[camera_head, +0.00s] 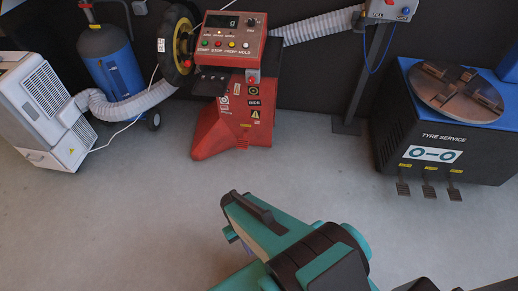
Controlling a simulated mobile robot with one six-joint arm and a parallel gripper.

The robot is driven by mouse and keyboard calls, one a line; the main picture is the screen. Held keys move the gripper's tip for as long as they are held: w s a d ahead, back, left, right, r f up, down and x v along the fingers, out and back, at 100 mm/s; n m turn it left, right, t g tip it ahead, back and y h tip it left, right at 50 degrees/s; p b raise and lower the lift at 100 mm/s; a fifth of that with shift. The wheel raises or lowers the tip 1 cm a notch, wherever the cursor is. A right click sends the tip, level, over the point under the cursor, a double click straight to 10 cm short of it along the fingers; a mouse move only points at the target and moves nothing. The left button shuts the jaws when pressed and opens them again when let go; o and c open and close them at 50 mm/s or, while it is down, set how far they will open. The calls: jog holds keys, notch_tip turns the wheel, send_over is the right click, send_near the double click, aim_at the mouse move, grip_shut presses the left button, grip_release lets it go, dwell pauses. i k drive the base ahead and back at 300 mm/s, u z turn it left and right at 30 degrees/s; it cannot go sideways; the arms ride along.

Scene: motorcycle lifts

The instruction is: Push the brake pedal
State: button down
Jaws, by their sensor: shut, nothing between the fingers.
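The tyre service machine (440,150) at the right has several small dark pedals, such as the left one (403,188), under yellow labels too small to read. I cannot tell from the labels which pedal is the brake. My teal and black arm reaches in from the bottom edge, apart from both machines in the picture. My gripper's fingers do not show; the arm hides what lies beneath it.
A white portable unit (42,110) with a pale hose (130,103) stands at the left, beside a blue tank (110,60). A wheel (174,45) is at the balancer's left side. A dark post (375,75) stands behind. The grey floor (150,210) between is clear.

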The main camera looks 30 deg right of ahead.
aim_at(243, 144)
jog(key=u, duration=0.05)
jog(key=i, duration=1)
jog(key=z, duration=0.05)
